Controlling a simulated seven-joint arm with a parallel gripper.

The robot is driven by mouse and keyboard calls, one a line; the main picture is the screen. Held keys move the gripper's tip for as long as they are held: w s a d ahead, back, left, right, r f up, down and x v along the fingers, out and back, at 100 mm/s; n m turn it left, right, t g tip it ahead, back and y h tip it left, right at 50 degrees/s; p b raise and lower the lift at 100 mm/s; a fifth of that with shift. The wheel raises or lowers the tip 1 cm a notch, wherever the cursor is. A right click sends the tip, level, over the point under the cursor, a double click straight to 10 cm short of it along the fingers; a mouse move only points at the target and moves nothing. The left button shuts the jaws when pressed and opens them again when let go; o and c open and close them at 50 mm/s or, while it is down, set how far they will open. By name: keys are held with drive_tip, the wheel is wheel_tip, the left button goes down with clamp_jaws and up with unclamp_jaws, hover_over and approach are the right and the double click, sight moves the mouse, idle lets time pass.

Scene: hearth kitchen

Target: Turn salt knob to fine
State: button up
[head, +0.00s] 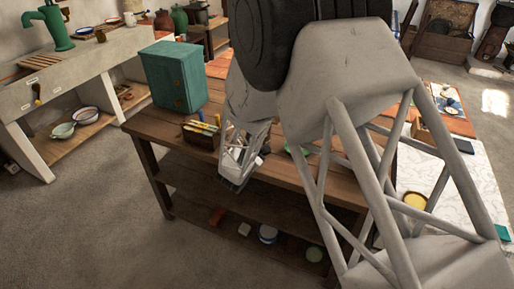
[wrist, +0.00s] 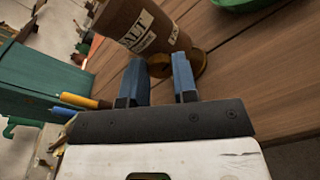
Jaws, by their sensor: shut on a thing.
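A brown salt mill (wrist: 135,25) with a cream label, its visible letters reading "ALT", shows tilted at the top of the wrist view. A round brass-coloured knob (wrist: 159,69) is at its near end. My gripper (wrist: 161,68) has its two blue fingers closed on the knob, and the right finger covers part of it. Any fine or coarse marks on the knob cannot be made out. In the head view my gripper (head: 239,172) is at the front edge of the wooden table (head: 180,152); I cannot make out the mill there.
A green cabinet (head: 172,77) stands at the table's left end. A dark box (head: 201,135) with colourful-handled tools sits between it and my gripper. A green dish (wrist: 240,4) lies beyond the mill. Several small items lie on the lower shelf (head: 200,195).

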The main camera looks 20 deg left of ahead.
drive_tip(key=shift+m, duration=0.5)
drive_tip(key=o, duration=0.9)
drive_tip(key=shift+o, duration=0.2)
drive_tip(key=s, duration=0.7)
drive_tip(key=shift+s+r, duration=0.35)
drive_tip(key=shift+r, duration=0.05)
